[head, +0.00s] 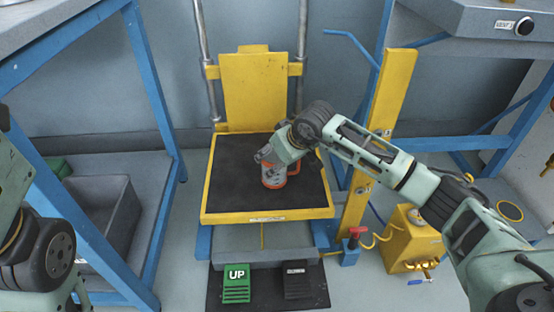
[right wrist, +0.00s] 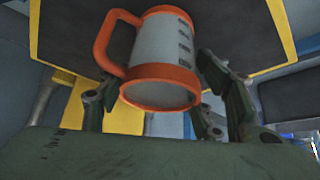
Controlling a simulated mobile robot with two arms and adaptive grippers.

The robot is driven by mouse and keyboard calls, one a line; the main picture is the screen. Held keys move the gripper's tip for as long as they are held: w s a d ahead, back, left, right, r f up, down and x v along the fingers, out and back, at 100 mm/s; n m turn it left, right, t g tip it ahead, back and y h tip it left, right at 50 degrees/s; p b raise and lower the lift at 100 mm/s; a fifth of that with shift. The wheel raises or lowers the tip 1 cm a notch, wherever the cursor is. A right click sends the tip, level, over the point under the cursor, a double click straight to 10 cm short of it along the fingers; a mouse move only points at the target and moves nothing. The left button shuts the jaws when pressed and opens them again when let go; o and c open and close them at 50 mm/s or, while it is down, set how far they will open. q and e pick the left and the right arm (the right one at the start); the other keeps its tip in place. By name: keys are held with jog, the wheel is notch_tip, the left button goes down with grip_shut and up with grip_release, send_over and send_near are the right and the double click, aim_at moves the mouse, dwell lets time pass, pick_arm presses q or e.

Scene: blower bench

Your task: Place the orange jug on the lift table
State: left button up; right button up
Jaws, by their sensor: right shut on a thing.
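The orange jug (head: 272,177) is a grey-white mug shape with orange rims and an orange handle. It is over the black top of the yellow-framed lift table (head: 228,192), near its middle. My right gripper (head: 270,160) reaches in from the right and is shut on the jug, partly hiding it. In the right wrist view the jug (right wrist: 165,60) is between the fingers, handle to the left, against the dark table top (right wrist: 72,35). I cannot tell whether its base touches the top. My left gripper is out of view; only part of my left arm shows.
A green UP pedal (head: 236,283) and a dark pedal (head: 297,282) lie in front of the lift. A yellow post (head: 385,105) stands to its right, with a yellow unit (head: 412,240) on the floor. Blue-framed benches flank it. The table top around the jug is clear.

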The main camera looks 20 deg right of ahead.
jog(key=o, duration=1.3)
jog(key=shift+f, duration=0.1)
jog(key=shift+o, duration=0.2)
